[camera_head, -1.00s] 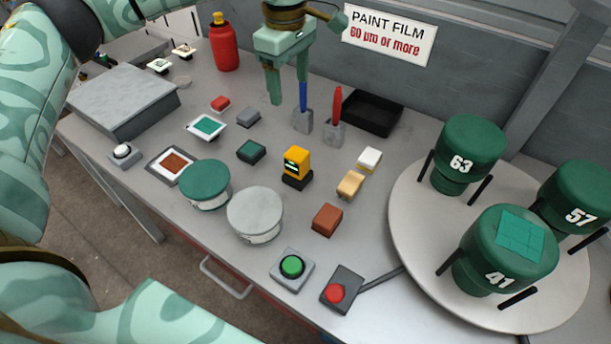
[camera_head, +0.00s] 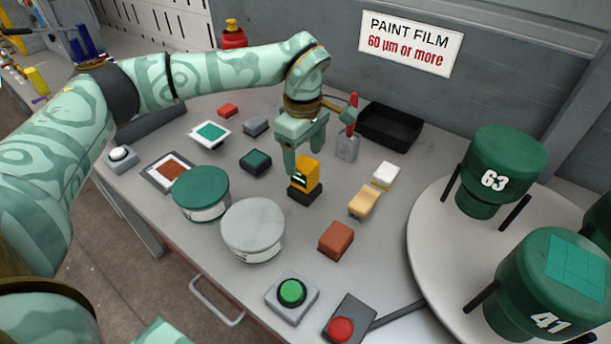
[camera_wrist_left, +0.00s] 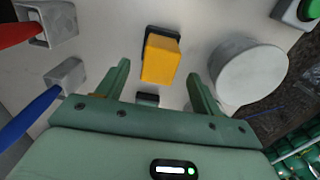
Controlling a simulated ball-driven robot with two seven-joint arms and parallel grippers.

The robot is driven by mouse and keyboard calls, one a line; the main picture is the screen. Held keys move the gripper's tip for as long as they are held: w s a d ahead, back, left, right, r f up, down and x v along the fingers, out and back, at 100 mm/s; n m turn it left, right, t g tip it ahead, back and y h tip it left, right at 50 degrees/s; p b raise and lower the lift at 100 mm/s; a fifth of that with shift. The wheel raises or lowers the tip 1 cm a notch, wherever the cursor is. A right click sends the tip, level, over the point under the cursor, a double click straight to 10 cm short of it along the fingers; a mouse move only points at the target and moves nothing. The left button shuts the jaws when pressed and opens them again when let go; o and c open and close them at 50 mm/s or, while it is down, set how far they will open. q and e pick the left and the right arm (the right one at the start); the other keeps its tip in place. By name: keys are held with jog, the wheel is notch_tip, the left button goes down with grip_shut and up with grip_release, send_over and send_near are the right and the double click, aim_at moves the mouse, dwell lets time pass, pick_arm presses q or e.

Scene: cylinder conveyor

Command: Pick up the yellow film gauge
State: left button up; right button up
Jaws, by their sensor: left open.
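The yellow film gauge (camera_head: 309,176) stands upright in its dark base (camera_head: 303,193) on the grey table, near the middle of the head view. My left gripper (camera_head: 305,160) is open just above and behind it, and one finger overlaps its edge in that view. In the left wrist view the gauge (camera_wrist_left: 161,60) lies beyond the fingertips, between the lines of the two open fingers (camera_wrist_left: 158,75). I cannot see any contact. My right gripper is not in view.
A grey round tin (camera_head: 253,228) and a green-topped tin (camera_head: 201,190) stand left of the gauge. A red pen in a holder (camera_head: 347,148) stands behind right. Tan (camera_head: 363,203) and brown (camera_head: 336,239) blocks lie right. A turntable (camera_head: 425,235) carries green cylinders.

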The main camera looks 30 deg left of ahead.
aim_at(305, 163)
pick_arm(q)
notch_tip(305, 163, down, 5)
jog(key=shift+w+d+f+b, duration=0.1)
jog(key=shift+b, duration=0.75)
jog(key=shift+r, duration=0.2)
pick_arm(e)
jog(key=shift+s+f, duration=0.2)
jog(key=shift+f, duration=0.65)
pick_arm(q)
jog(key=c, duration=1.1)
jog(key=shift+r, duration=0.1)
jog(key=shift+r, duration=0.25)
notch_tip(305, 163, up, 3)
jog(key=shift+f+p, duration=0.2)
jog(key=shift+p, duration=0.65)
jog(key=s+r+p, duration=0.2)
jog(key=s+r, duration=0.3)
jog(key=s, duration=0.2)
jog(key=s+d+r+p, duration=0.1)
jog(key=s+r+p, duration=0.1)
jog(key=s+r, duration=0.2)
jog(key=s, duration=0.3)
jog(key=shift+r, duration=0.4)
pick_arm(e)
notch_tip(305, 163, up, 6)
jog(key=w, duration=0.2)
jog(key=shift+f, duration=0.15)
